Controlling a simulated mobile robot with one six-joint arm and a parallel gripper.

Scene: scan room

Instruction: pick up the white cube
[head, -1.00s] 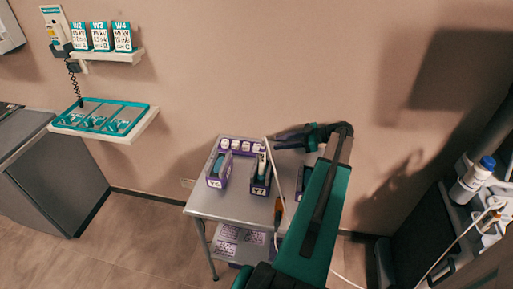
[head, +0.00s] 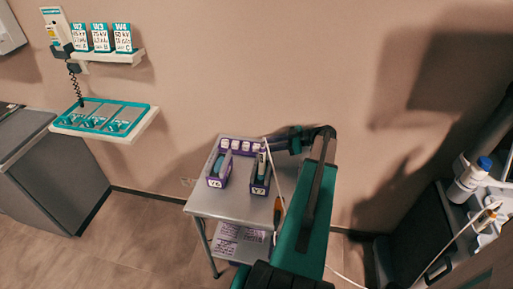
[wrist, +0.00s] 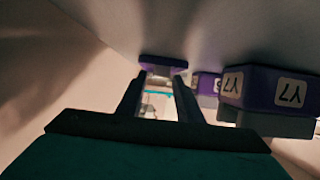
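Several small white cubes (head: 235,145) sit in a purple row along the back edge of the grey cart top in the head view. I cannot tell which one is meant. My gripper (head: 283,143) is low over the cart's back, just right of that row; its tips are too small to read there. In the wrist view my gripper (wrist: 160,92) has its two fingers spread with a gap between them, so it is open and seems empty. A purple block (wrist: 163,63) lies just beyond the fingertips. No white cube is clear in the wrist view.
Two purple holders, a left one (head: 218,170) and a right one (head: 260,175), stand in front of the row. A labelled purple holder (wrist: 278,90) is close right of the fingers in the wrist view. A pale cable (head: 271,165) crosses the cart (head: 238,200). The wall is close behind.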

